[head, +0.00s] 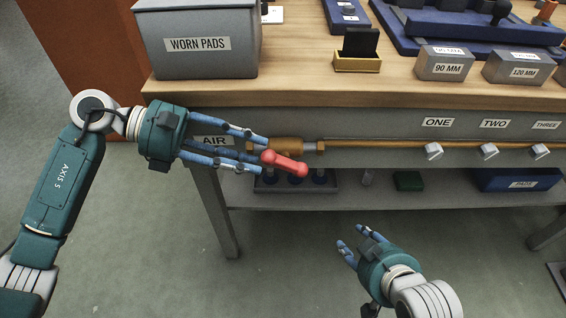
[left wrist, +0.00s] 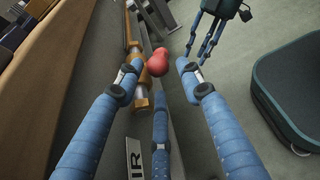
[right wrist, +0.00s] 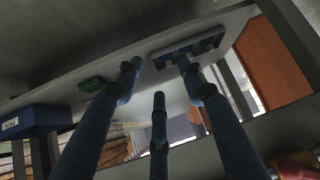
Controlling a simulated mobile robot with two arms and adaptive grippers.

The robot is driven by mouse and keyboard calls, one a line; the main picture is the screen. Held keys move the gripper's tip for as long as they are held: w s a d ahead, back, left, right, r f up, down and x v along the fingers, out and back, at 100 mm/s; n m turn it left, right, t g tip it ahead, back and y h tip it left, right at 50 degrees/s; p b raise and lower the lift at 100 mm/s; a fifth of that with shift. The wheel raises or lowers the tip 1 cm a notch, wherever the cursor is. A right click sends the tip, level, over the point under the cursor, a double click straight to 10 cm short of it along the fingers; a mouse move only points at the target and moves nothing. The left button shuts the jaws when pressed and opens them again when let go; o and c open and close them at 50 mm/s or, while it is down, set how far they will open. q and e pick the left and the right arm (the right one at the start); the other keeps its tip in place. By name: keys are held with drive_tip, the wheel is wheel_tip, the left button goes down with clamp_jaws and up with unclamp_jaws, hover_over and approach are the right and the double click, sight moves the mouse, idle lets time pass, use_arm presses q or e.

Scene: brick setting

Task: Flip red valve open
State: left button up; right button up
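The red valve handle (head: 284,162) sits on the brass valve body (head: 290,145) of the pipe along the bench front, beside the AIR label (head: 210,141). It lies slantwise, its right end lower. My left gripper (head: 258,152) is open, with its fingertips close to the handle's left end. In the left wrist view the red handle (left wrist: 157,62) shows just beyond and between the spread fingers; contact cannot be told. My right gripper (head: 350,243) is open and empty, low in front of the bench. In the right wrist view its fingers (right wrist: 160,75) are spread beneath the shelf area.
A grey WORN PADS box (head: 197,45) stands on the bench top above my left gripper. Small valves labelled ONE (head: 433,151), TWO and THREE sit along the pipe to the right. A lower shelf (head: 400,197) holds a blue bin (head: 520,180). Open floor lies in front.

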sight(283, 160)
use_arm(q)
drive_tip(key=x, duration=0.7)
drive_tip(key=shift+d+r, duration=0.15)
drive_tip(key=shift+d, duration=0.1)
use_arm(e)
drive_tip(key=shift+w+a+r+t, duration=0.25)
drive_tip(key=shift+w+r+t, duration=0.15)
drive_tip(key=shift+w+r, duration=0.2)
drive_tip(key=shift+w+a+r+t, duration=0.2)
drive_tip(key=shift+w+r+t, duration=0.25)
drive_tip(key=shift+w, duration=0.2)
use_arm(q)
clamp_jaws()
